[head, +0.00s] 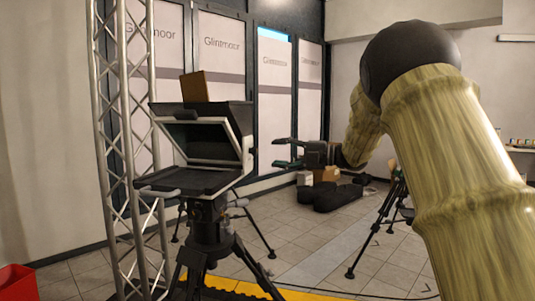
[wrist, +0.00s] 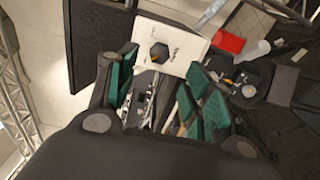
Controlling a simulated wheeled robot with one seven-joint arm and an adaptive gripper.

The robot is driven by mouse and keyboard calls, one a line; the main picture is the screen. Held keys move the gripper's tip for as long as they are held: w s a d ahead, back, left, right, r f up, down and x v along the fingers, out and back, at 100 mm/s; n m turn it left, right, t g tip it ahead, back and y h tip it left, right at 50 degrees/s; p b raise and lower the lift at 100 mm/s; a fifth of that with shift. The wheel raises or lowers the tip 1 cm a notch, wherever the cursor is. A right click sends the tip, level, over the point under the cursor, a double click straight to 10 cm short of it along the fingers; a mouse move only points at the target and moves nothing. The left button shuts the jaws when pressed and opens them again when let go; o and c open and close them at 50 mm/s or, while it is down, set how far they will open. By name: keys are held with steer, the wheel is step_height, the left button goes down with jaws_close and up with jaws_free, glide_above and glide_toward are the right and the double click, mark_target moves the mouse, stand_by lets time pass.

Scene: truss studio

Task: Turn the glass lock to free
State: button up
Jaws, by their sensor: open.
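In the wrist view a dark, many-sided knob (wrist: 159,52) with a small yellow-orange mark sits on a white plate (wrist: 188,40); this looks like the glass lock. Small lettering on the plate is too small to read. My gripper (wrist: 162,72) is open and empty, its green-padded fingers apart, with the knob showing beyond the gap between the tips. In the head view my gripper (head: 284,153) points left, towards the right side of a teleprompter (head: 203,150) on a tripod. I cannot make out the knob there.
A cardboard-coloured box (head: 195,86) sits on top of the teleprompter. A metal truss (head: 112,130) stands close to its left. A red bin (head: 17,281) is at the lower left. Black cases (head: 330,196) lie by the back wall, and another tripod (head: 377,230) stands right.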

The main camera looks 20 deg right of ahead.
steer(key=shift+v, duration=2.35)
steer(key=w+a+f+m+t+h+p, duration=0.25)
steer(key=f+m, duration=0.45)
steer(key=f, duration=0.8)
steer(key=s+a+f+m+h+p, duration=0.1)
steer(key=s+a+f+m+h, duration=0.25)
steer(key=f, duration=0.85)
steer(key=s+f+m+h+p, duration=0.15)
steer(key=s+f+m, duration=0.35)
steer(key=f, duration=0.6)
steer(key=s+a+f+m+h, duration=0.25)
steer(key=f+m, duration=0.25)
steer(key=f, duration=0.7)
steer(key=s+a+f+m+g+h+p, duration=0.1)
steer(key=s+f+m+g+h, duration=0.15)
steer(key=s+f, duration=0.6)
steer(key=s+a+f+m+g+h+p, duration=0.1)
steer(key=s+f+m+g, duration=0.3)
steer(key=s, duration=0.7)
steer(key=s+a+f+m+g+p, duration=0.1)
steer(key=s+f+g, duration=0.1)
steer(key=s, duration=1.2)
steer(key=s+a+f+m+g+h, duration=0.1)
steer(key=s+a+f+g, duration=0.1)
steer(key=s, duration=1.2)
steer(key=shift+s+f+m+g+p, duration=0.4)
steer(key=shift+f+g, duration=0.25)
steer(key=shift+g, duration=0.35)
